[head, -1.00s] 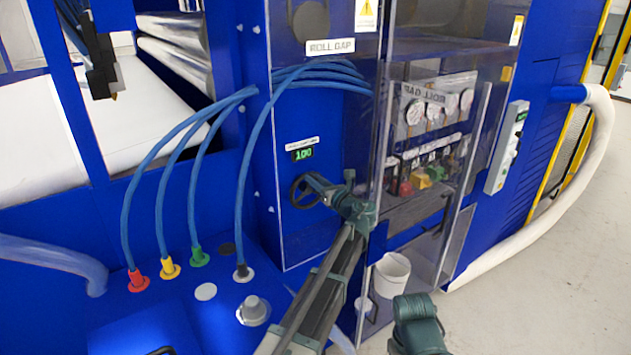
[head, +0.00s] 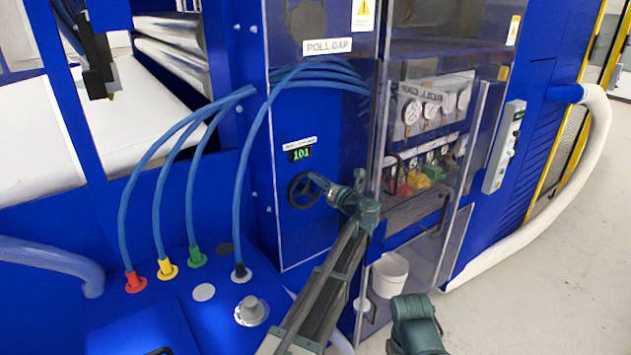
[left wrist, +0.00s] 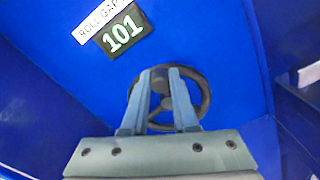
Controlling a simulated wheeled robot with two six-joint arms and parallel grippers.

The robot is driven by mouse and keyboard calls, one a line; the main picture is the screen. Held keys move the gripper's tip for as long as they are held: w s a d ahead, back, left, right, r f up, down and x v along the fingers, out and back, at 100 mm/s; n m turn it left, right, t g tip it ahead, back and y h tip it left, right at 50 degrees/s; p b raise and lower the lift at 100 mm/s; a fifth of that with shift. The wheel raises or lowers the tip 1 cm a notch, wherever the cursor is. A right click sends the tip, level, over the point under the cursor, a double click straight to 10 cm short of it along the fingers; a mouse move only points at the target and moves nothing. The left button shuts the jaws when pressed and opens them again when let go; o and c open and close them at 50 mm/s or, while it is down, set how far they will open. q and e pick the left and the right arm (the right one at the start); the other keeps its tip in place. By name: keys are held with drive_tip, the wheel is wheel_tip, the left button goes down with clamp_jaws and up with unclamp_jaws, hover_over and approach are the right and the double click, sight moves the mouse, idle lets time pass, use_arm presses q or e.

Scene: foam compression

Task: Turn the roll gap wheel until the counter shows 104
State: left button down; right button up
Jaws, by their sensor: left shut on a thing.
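The roll gap wheel (head: 293,195) is a small black handwheel on the blue panel, below the counter (head: 300,154). The counter reads 101 in green digits; in the left wrist view the counter (left wrist: 123,34) also reads 101. My left gripper (head: 316,182) is at the right side of the wheel. The fingers hide part of the rim and spokes.
A clear guard (head: 380,130) stands just right of the wheel panel, with gauges (head: 430,108) behind it. Blue hoses (head: 197,150) arch across to the left. A white bucket (head: 389,275) is low on the right. Open floor (head: 560,270) lies at the far right.

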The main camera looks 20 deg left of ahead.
use_arm(q)
drive_tip(key=shift+w+d+f+m+b, duration=0.2)
drive_tip(key=shift+w+d+m, duration=0.1)
drive_tip(key=shift+m, duration=0.45)
drive_tip(key=shift+w+d+f+m+b, duration=0.1)
drive_tip(key=shift+w+d+f+m, duration=0.15)
drive_tip(key=shift+m, duration=0.5)
drive_tip(key=shift+w, duration=0.1)
drive_tip(key=c, duration=0.7)
unclamp_jaws()
drive_tip(key=v, duration=1.3)
drive_tip(key=shift+s+d+r, duration=0.1)
drive_tip(key=shift+s+d, duration=0.15)
drive_tip(key=shift+s, duration=0.05)
